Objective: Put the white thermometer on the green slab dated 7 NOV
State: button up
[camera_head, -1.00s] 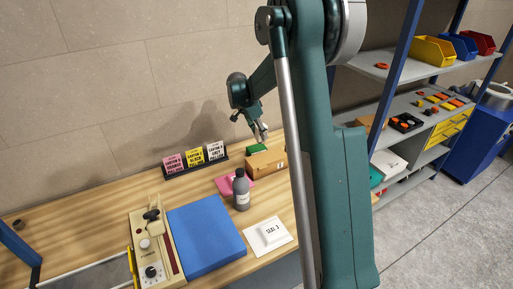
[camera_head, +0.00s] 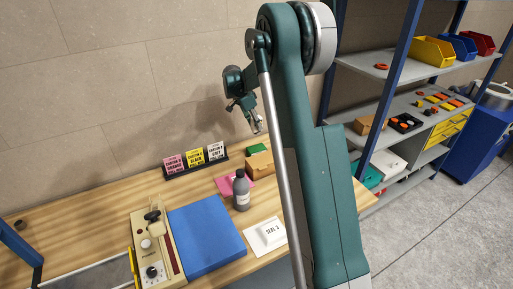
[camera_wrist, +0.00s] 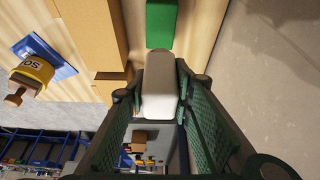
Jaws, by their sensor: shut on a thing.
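My gripper (camera_head: 257,125) hangs above the back of the wooden bench, near the wall. In the wrist view my gripper (camera_wrist: 155,85) is shut on a pale white thing with a grey end, which looks like the white thermometer (camera_wrist: 158,92). A green-teal stack (camera_head: 372,177) sits on the shelf at right, partly behind my arm.
The cardboard box (camera_head: 260,165) stands in front of the green slab. A dark bottle (camera_head: 241,190), pink sheet (camera_head: 225,184), blue slab (camera_head: 205,238), white block (camera_head: 271,233) and upright cards (camera_head: 195,159) are on the bench. The wall is close behind.

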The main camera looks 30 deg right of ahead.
aim_at(257, 133)
jog(key=shift+f, duration=3.05)
jog(key=shift+f, duration=1.9)
jog(key=shift+f, duration=0.15)
jog(key=o, duration=1.1)
jog(key=shift+c, duration=0.2)
jog(key=shift+r, duration=0.2)
jog(key=v, duration=1.2)
